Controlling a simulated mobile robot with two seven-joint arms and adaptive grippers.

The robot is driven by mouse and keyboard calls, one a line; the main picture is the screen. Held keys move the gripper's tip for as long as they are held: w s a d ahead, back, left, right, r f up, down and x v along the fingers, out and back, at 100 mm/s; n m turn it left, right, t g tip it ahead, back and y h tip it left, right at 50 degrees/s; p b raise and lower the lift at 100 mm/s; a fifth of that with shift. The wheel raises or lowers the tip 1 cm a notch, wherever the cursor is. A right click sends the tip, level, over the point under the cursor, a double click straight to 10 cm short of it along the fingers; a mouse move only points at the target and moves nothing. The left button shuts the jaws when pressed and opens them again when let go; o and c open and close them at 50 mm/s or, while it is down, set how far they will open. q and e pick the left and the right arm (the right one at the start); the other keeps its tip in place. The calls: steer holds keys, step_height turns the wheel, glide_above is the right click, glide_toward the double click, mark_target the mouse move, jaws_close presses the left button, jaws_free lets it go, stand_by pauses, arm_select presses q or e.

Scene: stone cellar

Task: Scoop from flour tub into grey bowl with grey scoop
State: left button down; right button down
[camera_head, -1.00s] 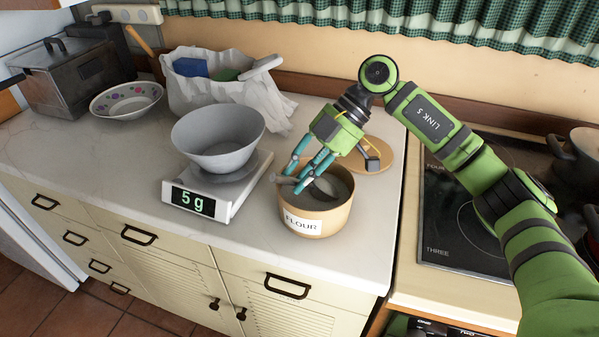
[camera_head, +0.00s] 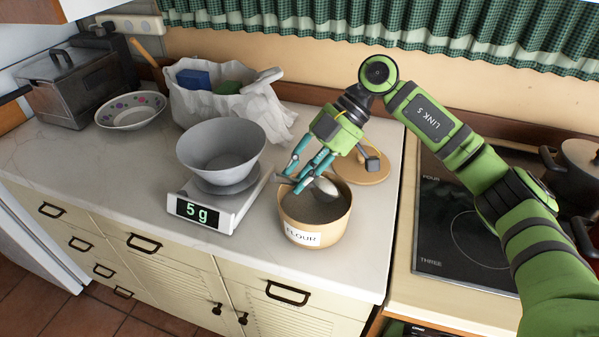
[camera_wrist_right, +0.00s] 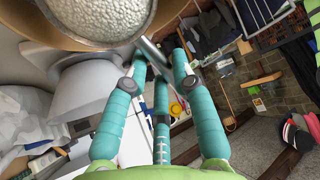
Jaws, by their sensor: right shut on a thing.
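The flour tub (camera_head: 335,228), tan with a FLOUR label, stands on the counter with grainy grey-white flour inside. My right gripper (camera_head: 309,174) is above it, its teal fingers shut on the grey scoop's handle (camera_head: 284,180). The scoop (camera_head: 328,187) hangs over the tub's opening. In the right wrist view the scoop (camera_wrist_right: 95,22) appears full of grainy flour, with the tub's tan wall (camera_wrist_right: 22,18) behind it. The grey bowl (camera_head: 215,160) stands on a white scale (camera_head: 232,217) left of the tub; its inside looks empty. My left gripper is out of view.
The scale's display (camera_head: 196,212) reads 5 g. A round wooden lid (camera_head: 365,170) lies behind the tub. A white bag (camera_head: 235,105) and a patterned bowl (camera_head: 130,112) stand at the back. A stove (camera_head: 450,235) with a pot (camera_head: 580,168) is at the right.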

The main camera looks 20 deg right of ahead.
steer(key=shift+r+p, duration=2.25)
steer(key=shift+r, duration=0.35)
steer(key=shift+s+a+r+h+p, duration=0.15)
steer(key=shift+a+h+p, duration=0.3)
steer(key=shift+p, duration=0.5)
steer(key=shift+w+a+r+h+p, duration=0.1)
steer(key=shift+a+h+p, duration=0.1)
steer(key=shift+h+p, duration=0.55)
steer(key=shift+s+a+h+p, duration=0.1)
steer(key=shift+a+h+p, duration=0.3)
steer(key=shift+p, duration=0.6)
steer(key=shift+f, duration=0.1)
